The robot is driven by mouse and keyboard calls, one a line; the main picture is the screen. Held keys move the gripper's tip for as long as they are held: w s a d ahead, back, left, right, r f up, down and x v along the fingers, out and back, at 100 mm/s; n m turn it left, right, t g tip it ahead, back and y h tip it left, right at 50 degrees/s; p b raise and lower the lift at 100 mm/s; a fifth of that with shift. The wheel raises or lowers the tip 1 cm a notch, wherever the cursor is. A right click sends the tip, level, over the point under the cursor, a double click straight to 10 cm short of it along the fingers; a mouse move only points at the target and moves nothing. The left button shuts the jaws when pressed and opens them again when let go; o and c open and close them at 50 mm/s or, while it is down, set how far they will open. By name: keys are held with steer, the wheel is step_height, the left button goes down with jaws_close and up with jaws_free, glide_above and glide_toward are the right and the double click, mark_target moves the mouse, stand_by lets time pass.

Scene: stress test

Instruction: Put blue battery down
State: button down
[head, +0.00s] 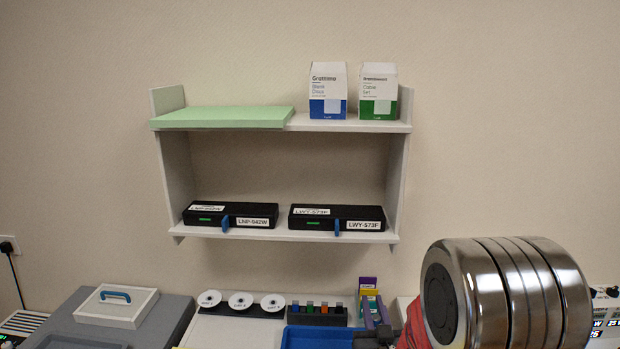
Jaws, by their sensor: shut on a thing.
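The lower part of the gripper is cut off by the frame edge. I cannot tell whether the held thing touches anything beneath it.
A blue tray (318,337) lies left of the gripper. Behind it stands a black rack (331,318) with several small coloured pieces. A wall shelf (290,236) holds black cases and boxes above.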

steer(key=s+f, duration=0.4)
steer(key=f, duration=0.1)
steer(key=shift+s+f, duration=0.25)
steer(key=shift+s, duration=0.05)
steer(key=shift+s+f, duration=0.15)
steer(key=shift+f, duration=0.5)
stand_by(0.7)
steer(key=s+d+r+m+h, duration=0.1)
steer(key=s+d+r+h, duration=0.1)
steer(key=d, duration=1)
steer(key=s+d+r+m+h, duration=0.1)
steer(key=s+d+r+h, duration=0.15)
steer(key=d, duration=0.95)
steer(key=s+d+r+n+y, duration=0.2)
steer(key=s+d+y, duration=0.1)
steer(key=y, duration=0.1)
steer(key=s+a+f+n+g+y, duration=0.1)
steer(key=s+a+n+g+y, duration=0.1)
steer(key=s+a+n+y, duration=0.3)
steer(key=a+y, duration=0.3)
steer(key=y, duration=0.1)
steer(key=shift+s+a+f+n, duration=0.15)
steer(key=shift+s+a+n, duration=0.1)
steer(key=shift+n, duration=0.15)
